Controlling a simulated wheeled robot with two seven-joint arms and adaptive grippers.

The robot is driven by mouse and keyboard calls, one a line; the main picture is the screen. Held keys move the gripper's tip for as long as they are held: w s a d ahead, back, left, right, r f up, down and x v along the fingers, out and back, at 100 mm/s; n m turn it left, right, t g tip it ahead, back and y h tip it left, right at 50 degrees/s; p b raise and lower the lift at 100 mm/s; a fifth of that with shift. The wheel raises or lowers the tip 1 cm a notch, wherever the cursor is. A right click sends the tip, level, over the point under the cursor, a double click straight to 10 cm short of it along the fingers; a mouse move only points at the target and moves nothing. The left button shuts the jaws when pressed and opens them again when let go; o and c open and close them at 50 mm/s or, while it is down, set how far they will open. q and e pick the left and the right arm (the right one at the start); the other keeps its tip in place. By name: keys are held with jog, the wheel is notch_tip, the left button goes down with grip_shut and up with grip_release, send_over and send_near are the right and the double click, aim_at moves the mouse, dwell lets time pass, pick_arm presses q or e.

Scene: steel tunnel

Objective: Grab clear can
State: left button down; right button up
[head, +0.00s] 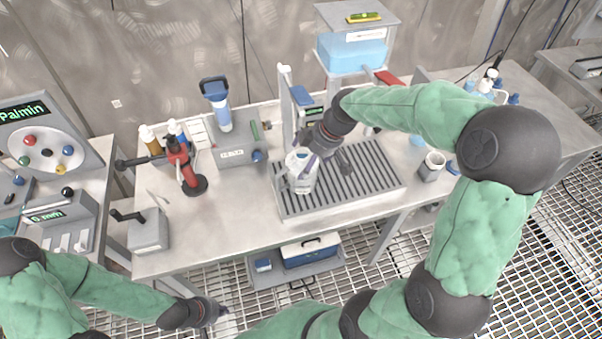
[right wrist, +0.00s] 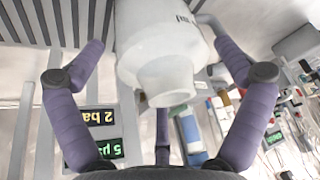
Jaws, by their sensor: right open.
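The can (head: 302,180) is whitish and looks cloudy rather than plainly clear. It stands at the left end of the slatted tray (head: 395,187) on the bench. My right gripper (head: 302,164) comes down on it from behind, open, with its purple fingers on either side. In the right wrist view the can (right wrist: 165,45) shows a wide body and narrower neck between the fingers of the right gripper (right wrist: 152,35). A gap shows at the left finger; contact at the right finger is unclear. My left gripper (head: 215,311) is low at the front left, away from the can, its fingers not clear.
A red clamp-like tool (head: 187,170) stands left of the tray, with a grey box (head: 149,231) in front of it. A grey device (head: 238,147) with a readout stands behind. A cup (head: 432,165) is at the right. Bare bench lies left of the tray.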

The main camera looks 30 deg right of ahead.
jog(key=shift+x, duration=1.2)
jog(key=c, duration=1)
jog(key=shift+r, duration=0.15)
jog(key=shift+c, duration=0.2)
